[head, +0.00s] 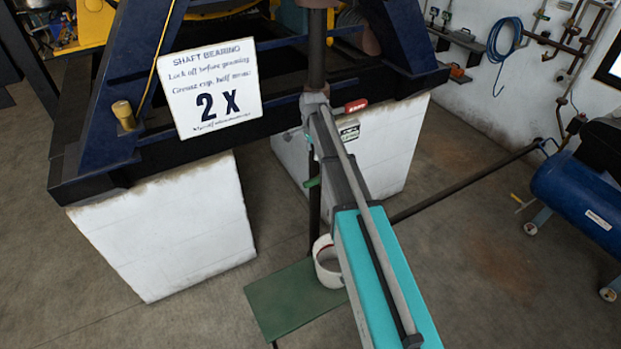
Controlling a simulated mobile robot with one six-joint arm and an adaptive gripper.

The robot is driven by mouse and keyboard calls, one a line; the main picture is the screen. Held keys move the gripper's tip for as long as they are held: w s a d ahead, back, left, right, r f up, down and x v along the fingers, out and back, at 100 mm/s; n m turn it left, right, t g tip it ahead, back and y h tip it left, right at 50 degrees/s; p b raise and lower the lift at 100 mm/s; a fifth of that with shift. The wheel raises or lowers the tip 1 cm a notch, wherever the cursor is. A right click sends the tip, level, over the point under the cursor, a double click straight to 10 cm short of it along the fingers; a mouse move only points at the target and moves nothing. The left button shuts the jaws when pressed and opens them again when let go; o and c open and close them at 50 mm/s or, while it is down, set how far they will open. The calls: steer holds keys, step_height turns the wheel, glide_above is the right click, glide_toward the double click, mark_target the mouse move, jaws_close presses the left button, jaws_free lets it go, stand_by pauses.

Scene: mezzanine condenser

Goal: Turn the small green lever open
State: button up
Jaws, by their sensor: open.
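A small green lever (313,182) shows just left of the grey and teal beam that crosses the middle of the head view. It sits by a dark vertical pipe (316,45), and the beam hides part of it and whatever it is mounted on. It looks roughly level, but its exact angle is hard to tell. A red lever (356,106) sticks out to the right, higher up near a pale brown fitting (314,98) on the pipe. I cannot make out my gripper or its fingers anywhere in this view.
A dark blue frame (400,50) on white blocks (168,225) stands behind, with a "SHAFT BEARING 2 X" sign (212,88). A green low table (285,297) bears a white container (326,262). A blue tank (585,200) stands right.

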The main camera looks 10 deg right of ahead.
mark_target(311, 181)
steer(key=shift+f, duration=0.2)
step_height(311, 181, down, 13)
steer(key=b, duration=1.3)
steer(key=shift+f+b, duration=0.2)
steer(key=shift+b, duration=0.2)
steer(key=shift+c, duration=0.2)
jaws_close()
steer(key=shift+a, duration=0.25)
